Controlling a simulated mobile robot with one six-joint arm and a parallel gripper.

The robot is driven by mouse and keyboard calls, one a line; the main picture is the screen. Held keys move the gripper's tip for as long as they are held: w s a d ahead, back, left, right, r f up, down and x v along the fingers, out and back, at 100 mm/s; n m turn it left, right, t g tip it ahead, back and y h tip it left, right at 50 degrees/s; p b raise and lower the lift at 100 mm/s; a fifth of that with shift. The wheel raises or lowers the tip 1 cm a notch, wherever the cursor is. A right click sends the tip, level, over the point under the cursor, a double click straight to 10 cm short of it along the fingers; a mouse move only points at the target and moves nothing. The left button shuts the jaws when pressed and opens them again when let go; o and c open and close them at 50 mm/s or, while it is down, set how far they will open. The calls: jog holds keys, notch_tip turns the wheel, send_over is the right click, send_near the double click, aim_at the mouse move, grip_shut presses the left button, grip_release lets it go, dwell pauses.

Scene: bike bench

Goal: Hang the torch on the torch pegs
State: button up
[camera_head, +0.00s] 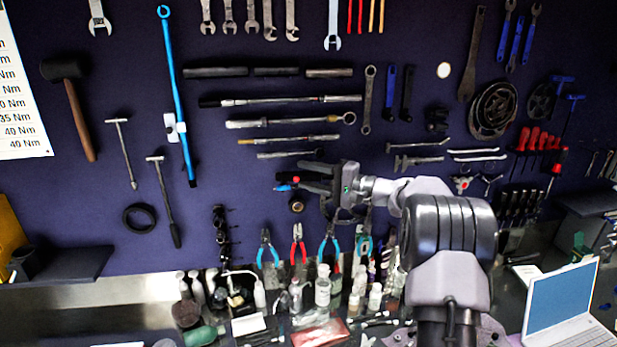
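My gripper (305,178) reaches in from the right, in front of the dark blue tool wall, and points left. Its dark fingers are side-on, so their opening is hard to make out. A small blue and red piece (286,185) shows at the fingertips; I cannot tell whether it is held or belongs to something behind. I cannot clearly identify the torch or the torch pegs. A small round dark item (297,205) is on the wall just below the fingertips.
Pliers (298,245) hang below my gripper, and long ratchets (290,100) hang above it. Bottles (322,287) crowd the bench beneath. A laptop (560,305) stands at the right and a dark shelf (65,275) at the left. The wall left of the fingertips has bare room.

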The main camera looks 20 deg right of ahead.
jog(key=shift+d+f, duration=0.1)
jog(key=shift+f, duration=0.1)
jog(key=shift+d, duration=0.1)
jog(key=b+v, duration=0.2)
jog(key=v, duration=1.5)
jog(key=s+a+f+n+g+h+b, duration=0.1)
jog(key=s+a+f+g+b, duration=0.2)
jog(key=a, duration=0.5)
jog(key=s+a+f+n+g+h+b, duration=0.1)
jog(key=s+a+f+g+b, duration=0.2)
jog(key=a, duration=0.5)
jog(key=s+a+f+n+g+h+b, duration=0.1)
jog(key=s+a+f+g+b, duration=0.2)
jog(key=a, duration=0.5)
jog(key=s+a+f+n+h+b, duration=0.1)
jog(key=s+a+f+h+b, duration=0.1)
jog(key=s+f, duration=0.6)
jog(key=s+a+f+n+t+h+b, duration=0.1)
jog(key=s+a+f+h+b, duration=0.2)
jog(key=s+f+b, duration=0.3)
jog(key=s+f+h, duration=0.1)
jog(key=s+f, duration=0.2)
jog(key=s, duration=0.4)
jog(key=shift+a+h+b, duration=0.15)
jog(key=shift+h+b, duration=0.2)
jog(key=shift+h, duration=0.05)
jog(key=shift+o, duration=0.2)
